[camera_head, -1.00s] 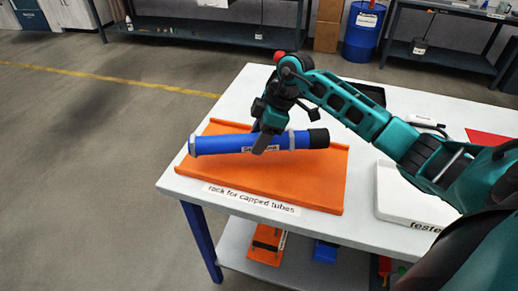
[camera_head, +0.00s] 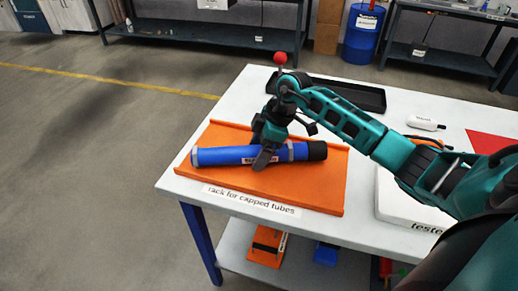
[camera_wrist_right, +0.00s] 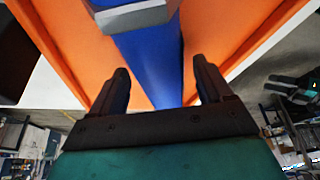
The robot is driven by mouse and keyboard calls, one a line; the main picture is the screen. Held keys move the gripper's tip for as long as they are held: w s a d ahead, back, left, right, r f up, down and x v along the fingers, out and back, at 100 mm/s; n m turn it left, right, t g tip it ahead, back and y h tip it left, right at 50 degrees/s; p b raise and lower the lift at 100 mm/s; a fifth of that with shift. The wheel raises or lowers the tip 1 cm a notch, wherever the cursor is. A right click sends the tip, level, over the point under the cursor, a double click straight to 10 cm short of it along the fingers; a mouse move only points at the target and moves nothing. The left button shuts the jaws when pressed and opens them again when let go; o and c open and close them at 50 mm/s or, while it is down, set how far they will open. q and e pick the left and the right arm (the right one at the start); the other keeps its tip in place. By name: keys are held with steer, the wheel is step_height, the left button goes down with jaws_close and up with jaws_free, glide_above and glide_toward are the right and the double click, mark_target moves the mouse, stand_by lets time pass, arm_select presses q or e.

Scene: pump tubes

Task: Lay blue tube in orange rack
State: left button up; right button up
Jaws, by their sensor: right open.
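The blue tube (camera_head: 222,156) lies on the orange rack (camera_head: 300,197) in the head view, lengthwise from left to right, with its black cap (camera_head: 317,150) at the right end. It also shows in the right wrist view (camera_wrist_right: 150,60), with a grey band (camera_wrist_right: 135,17) across it. My right gripper (camera_head: 263,160) is at the middle of the tube. Its fingers (camera_wrist_right: 160,90) are open, one on each side of the tube. My left gripper is in neither view.
A white tester tray (camera_head: 400,210) stands right of the rack. A black tray (camera_head: 350,97) and a white device (camera_head: 423,122) lie at the back.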

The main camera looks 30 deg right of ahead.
steer(key=p+v, duration=0.1)
steer(key=v, duration=1.1)
steer(key=shift+s, duration=0.1)
